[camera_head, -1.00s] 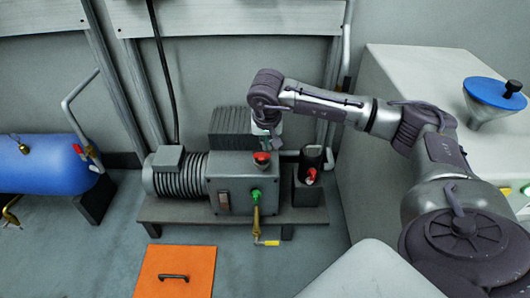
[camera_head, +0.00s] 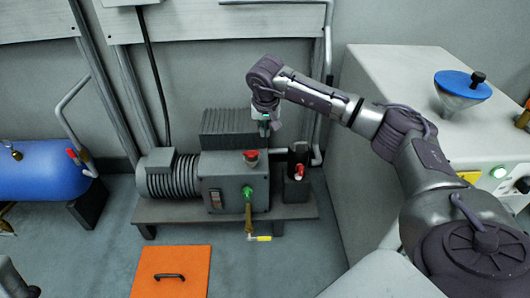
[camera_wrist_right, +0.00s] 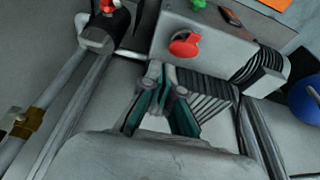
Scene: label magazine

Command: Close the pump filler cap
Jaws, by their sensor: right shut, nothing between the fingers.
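The pump (camera_head: 226,182) is a grey box with a ribbed motor on its left, standing on a low dark bench. A red round cap (camera_head: 251,156) sits on top of the box, and it also shows in the right wrist view (camera_wrist_right: 184,45). I cannot tell whether it is fully seated. My right gripper (camera_head: 264,131) is above and slightly right of the cap, apart from it. In the wrist view its green-padded fingers (camera_wrist_right: 162,84) are shut with nothing between them, beside the cap.
A dark cup with a red valve (camera_head: 299,172) stands right of the pump box. A green fitting with a yellow-handled valve (camera_head: 250,212) is on its front. An orange hatch (camera_head: 171,272) lies on the floor. A grey cabinet with a blue-lidded funnel (camera_head: 461,88) stands at right.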

